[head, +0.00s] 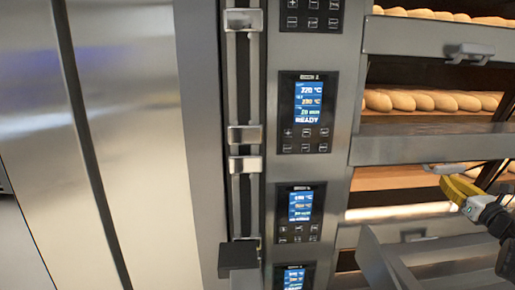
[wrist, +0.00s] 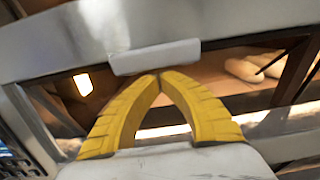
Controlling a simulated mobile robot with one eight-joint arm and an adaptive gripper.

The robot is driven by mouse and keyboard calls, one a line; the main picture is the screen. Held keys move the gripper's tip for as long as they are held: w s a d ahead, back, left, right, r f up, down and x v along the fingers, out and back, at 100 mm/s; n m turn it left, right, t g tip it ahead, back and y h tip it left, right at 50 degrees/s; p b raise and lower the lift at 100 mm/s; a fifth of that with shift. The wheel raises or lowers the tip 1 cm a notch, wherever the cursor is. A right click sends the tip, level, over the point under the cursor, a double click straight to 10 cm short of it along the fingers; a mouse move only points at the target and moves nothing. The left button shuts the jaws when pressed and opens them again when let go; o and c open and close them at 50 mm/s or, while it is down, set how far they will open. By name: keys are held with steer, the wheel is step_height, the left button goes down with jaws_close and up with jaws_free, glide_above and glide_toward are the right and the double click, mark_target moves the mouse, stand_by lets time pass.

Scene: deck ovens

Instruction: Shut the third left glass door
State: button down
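The third deck opening from the top (head: 400,180) is at the right of the head view, beside the third control panel down. Its interior is lit, and I cannot tell how far its glass door stands open. A metal bar (head: 430,149) runs above it, with a pale handle (head: 452,168) at its lower edge. That handle also shows in the wrist view (wrist: 155,57). My gripper (head: 449,181) has yellow fingers that meet at their tips (wrist: 160,74), just under the handle. The fingers hold nothing visible. I cannot tell whether the tips touch the handle.
Loaves (head: 425,101) lie in the deck above. Another bar with a handle (head: 470,52) is higher up. A grey metal panel (head: 385,262) juts out below my gripper. Control panels (head: 308,110) and a vertical rail (head: 245,130) stand to the left, beside smooth steel doors (head: 140,130).

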steer(key=s, duration=0.7)
steer(key=shift+d, duration=0.3)
stand_by(0.4)
steer(key=shift+r, duration=0.1)
stand_by(0.6)
steer(key=s+a+r+m+g+h, duration=0.15)
steer(key=a+r+m+h, duration=0.85)
steer(key=m, duration=1)
steer(key=s+a+f+m+g+y, duration=0.3)
steer(key=s+a+f+m, duration=0.2)
steer(key=a, duration=0.5)
steer(key=s+a+f+m+g+y, duration=0.2)
steer(key=s+a+f+m+g, duration=0.2)
steer(key=s+a+f, duration=0.5)
steer(key=s+a+f+m+g+y, duration=0.3)
steer(key=s+a+f+m, duration=0.4)
steer(key=s+a, duration=0.4)
steer(key=shift+s+a+f+m+g+y, duration=0.3)
steer(key=shift+s+a+f+m+g, duration=0.1)
steer(key=shift+a, duration=0.2)
